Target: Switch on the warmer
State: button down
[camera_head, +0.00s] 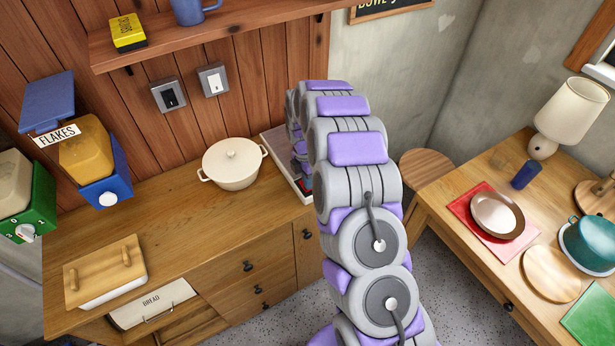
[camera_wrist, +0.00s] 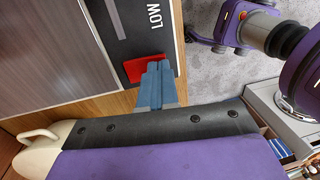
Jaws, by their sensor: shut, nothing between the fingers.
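The warmer (camera_head: 272,142) sits at the right end of the wooden counter, partly hidden behind my arm in the head view. In the wrist view its brown-grey plate (camera_wrist: 50,50) lies beside a dark control strip (camera_wrist: 135,20) marked LOW. A red control (camera_wrist: 147,67) sits at the end of that strip. My gripper (camera_wrist: 159,66) is shut and empty, with its blue fingertips over the right part of the red control. I cannot tell whether they touch it.
A cream lidded pot (camera_head: 230,170) stands left of the warmer; two wall switches (camera_head: 213,80) are above. A round stool (camera_head: 426,165) and a second table (camera_head: 530,265) with dishes are right.

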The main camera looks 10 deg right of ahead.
dwell(0.3)
jog(key=shift+f, duration=0.1)
dwell(0.3)
jog(key=shift+w+a+r+p, duration=0.2)
jog(key=shift+w+p, duration=0.1)
jog(key=shift+w, duration=0.4)
jog(key=shift+r, duration=0.1)
